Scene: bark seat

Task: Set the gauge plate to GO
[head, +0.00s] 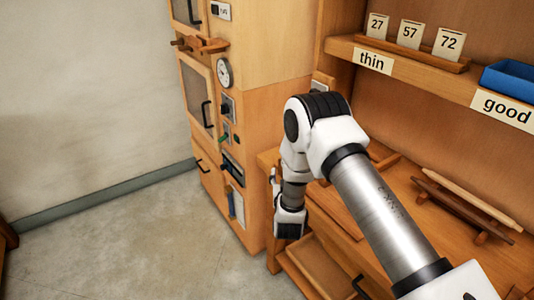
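I cannot make out a plate marked GO. The wooden cabinet (262,120) on the left carries a round white dial (224,73), a dark switch panel (228,107), a green part (225,138) and a black-fronted unit (233,168). A small pale plate (322,83) at the shelf's left end is partly hidden by my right arm. That arm comes in from the lower right, bends at the elbow and reaches down in front of the bench's left end. Its wrist end is near the cabinet's right side; the fingers cannot be made out clearly. My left gripper is out of view.
The shelf (420,75) holds cards 27, 57 and 72, a blue tray (510,80), and "thin" and "good" labels. Two long sticks (465,205) rest on the bench. An open drawer (318,265) juts out below. The floor (130,240) at left is clear.

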